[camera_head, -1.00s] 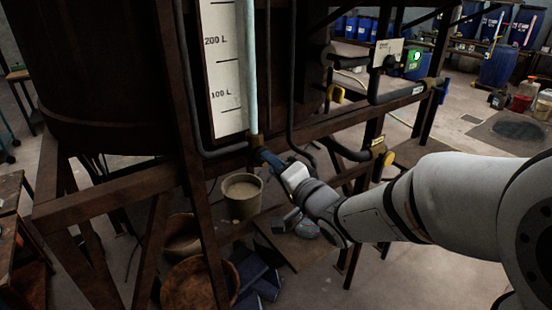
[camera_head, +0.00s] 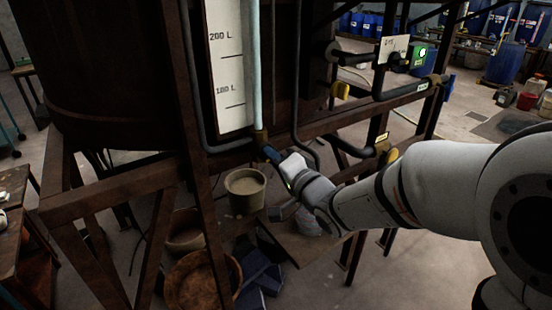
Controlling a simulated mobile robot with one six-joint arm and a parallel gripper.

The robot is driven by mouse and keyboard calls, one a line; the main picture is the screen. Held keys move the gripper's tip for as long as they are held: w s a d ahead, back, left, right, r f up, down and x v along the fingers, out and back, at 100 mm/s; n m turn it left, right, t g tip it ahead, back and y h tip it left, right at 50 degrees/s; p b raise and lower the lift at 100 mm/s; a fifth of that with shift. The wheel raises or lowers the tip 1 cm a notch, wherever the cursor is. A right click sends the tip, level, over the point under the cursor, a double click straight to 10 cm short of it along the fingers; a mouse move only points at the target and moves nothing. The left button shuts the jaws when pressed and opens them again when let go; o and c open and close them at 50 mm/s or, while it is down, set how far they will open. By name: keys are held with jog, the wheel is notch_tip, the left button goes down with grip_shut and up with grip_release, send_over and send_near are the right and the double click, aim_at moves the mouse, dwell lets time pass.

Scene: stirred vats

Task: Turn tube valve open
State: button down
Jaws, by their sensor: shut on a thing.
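A pale, upright sight tube (camera_head: 254,70) stands beside a white scale marked 100 L and 200 L (camera_head: 228,65). At its lower end is a brass-coloured valve fitting (camera_head: 260,138) with a blue handle (camera_head: 269,153). The handle slants down to the right from the fitting. My gripper (camera_head: 280,160) reaches in from the right and is shut on the blue handle. Its fingers and the handle's far end overlap, so the exact grip is hidden.
The dark vat (camera_head: 95,80) stands on a rusty frame (camera_head: 115,188) at left. A bucket of pale contents (camera_head: 245,188) sits below the valve, left of my gripper. Dark pipes with yellow (camera_head: 340,90) and blue handles (camera_head: 448,86) run at right.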

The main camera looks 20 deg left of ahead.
jog(key=shift+d, duration=0.1)
jog(key=shift+n+b, duration=0.5)
jog(key=shift+b, duration=0.1)
jog(key=shift+n+b, duration=5.25)
jog(key=shift+n, duration=1.05)
jog(key=shift+r, duration=0.1)
